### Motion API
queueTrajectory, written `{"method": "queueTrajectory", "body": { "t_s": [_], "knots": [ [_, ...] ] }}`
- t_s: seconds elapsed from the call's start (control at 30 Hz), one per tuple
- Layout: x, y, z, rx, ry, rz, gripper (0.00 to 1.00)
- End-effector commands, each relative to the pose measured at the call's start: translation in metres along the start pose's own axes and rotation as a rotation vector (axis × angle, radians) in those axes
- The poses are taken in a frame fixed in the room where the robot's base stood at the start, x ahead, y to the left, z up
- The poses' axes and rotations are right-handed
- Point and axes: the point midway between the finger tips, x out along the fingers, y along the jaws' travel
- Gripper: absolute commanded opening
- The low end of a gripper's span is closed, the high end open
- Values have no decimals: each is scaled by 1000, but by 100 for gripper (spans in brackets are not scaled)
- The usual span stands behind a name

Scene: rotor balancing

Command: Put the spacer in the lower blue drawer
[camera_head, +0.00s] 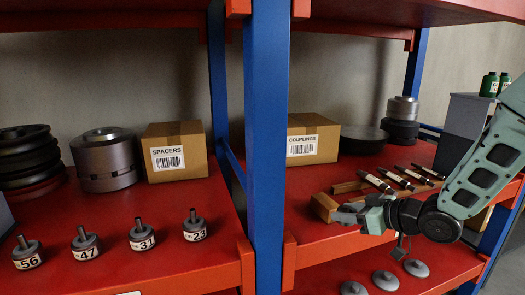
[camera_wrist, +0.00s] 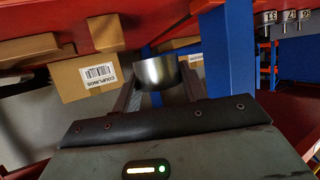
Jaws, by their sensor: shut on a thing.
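A short, shiny metal cylinder, which looks like the spacer (camera_wrist: 157,73), sits between the two dark fingers of my gripper (camera_wrist: 160,88) in the wrist view. My gripper is shut on it. In the head view my gripper (camera_head: 348,214) is over the front of the right red shelf, next to a brown wooden block (camera_head: 323,207). No blue drawer can be made out in either view.
A blue post (camera_head: 266,130) stands left of my gripper. A COUPLINGS box (camera_head: 313,140) stands behind it, and several dark rods (camera_head: 405,178) lie to the right. Numbered weights (camera_head: 142,235) and a SPACERS box (camera_head: 175,152) stand on the left shelf. Grey discs (camera_head: 385,280) lie below.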

Motion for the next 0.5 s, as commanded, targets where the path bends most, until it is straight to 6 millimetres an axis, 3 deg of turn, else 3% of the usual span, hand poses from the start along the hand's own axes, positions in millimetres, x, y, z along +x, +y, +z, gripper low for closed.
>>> {"method": "queueTrajectory", "body": {
  "t_s": [0.27,0.37,0.5],
  "knots": [
    [7,12,24,55,-3,125,11],
    [8,20,43,92,-7,206,11],
    [2,36,86,163,-11,377,11]
  ]
}}
